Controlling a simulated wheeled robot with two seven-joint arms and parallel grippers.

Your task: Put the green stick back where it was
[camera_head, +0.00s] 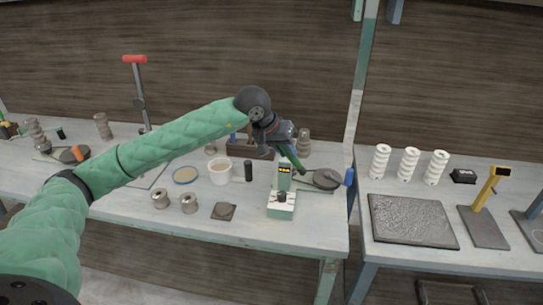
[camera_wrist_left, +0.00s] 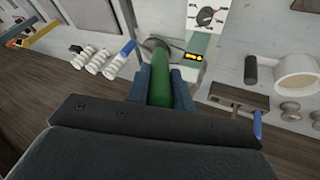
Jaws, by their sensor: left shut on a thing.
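The green stick (camera_head: 294,158) is held in my left gripper (camera_head: 283,143), over the right part of the left table. It slants down to the right, above and behind a meter box. In the left wrist view the green stick (camera_wrist_left: 160,82) stands between the two fingers of the left gripper (camera_wrist_left: 159,92), which are shut on it. A brown wooden rack (camera_head: 262,153) stands behind and left of it, partly hidden by the gripper. A blue stick (camera_wrist_left: 257,125) is at the rack (camera_wrist_left: 243,97) in the wrist view. My right gripper is not in view.
The meter box (camera_head: 281,210), a black cylinder (camera_head: 248,171) and a white cup (camera_head: 220,172) stand close by. A dark round disc (camera_head: 324,179) lies to the right. A second table (camera_head: 390,255) holds several white ridged cylinders.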

